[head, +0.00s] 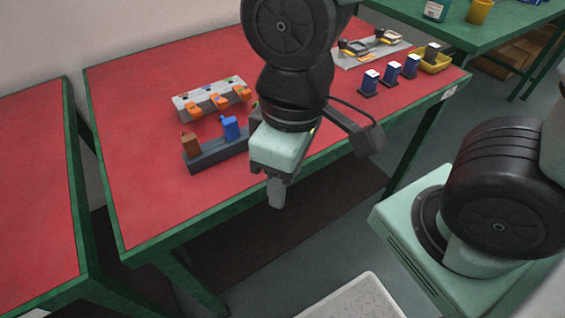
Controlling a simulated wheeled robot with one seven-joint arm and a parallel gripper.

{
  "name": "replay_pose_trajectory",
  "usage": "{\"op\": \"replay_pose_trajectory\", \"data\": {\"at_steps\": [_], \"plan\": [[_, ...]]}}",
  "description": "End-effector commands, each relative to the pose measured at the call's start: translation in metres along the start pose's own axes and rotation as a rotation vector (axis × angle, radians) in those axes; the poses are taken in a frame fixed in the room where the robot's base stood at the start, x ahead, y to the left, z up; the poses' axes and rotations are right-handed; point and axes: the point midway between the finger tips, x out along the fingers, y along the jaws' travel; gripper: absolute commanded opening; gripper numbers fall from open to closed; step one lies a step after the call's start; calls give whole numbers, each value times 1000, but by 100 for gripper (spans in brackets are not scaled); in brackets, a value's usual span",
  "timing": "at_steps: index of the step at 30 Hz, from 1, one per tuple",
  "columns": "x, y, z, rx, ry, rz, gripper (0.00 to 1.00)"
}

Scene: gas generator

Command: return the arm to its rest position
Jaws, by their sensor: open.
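My gripper (276,192) hangs from the dark arm in the middle of the head view, pointing down. Its pale green body (280,148) shows clearly. The fingers overlap from this angle, and nothing shows held between them. The gripper appears in front of the near edge of the red-topped table (140,180). A grey holder (205,156) with a brown block (190,144) and a blue part (230,128) is just left of it in the picture. My arm hides part of that holder.
A grey plate with orange clamps (215,102) lies behind the holder. Several blue parts (391,71), a yellow tray (436,62) and another plate (372,46) are at the table's right end. A second red table (35,190) is at left. The table's front left is clear.

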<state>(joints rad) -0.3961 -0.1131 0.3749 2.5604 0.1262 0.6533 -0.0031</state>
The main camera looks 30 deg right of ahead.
Motion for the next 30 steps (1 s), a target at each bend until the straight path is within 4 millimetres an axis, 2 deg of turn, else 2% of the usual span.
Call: {"op": "replay_pose_trajectory", "data": {"at_steps": [5,16,19,30], "plan": [[-16,0,-1,3,-1,-1,47],[-101,-4,-4,6,-1,-1,47],[-108,-4,-4,7,-1,-1,47],[-108,-4,-4,7,-1,-1,47]]}}
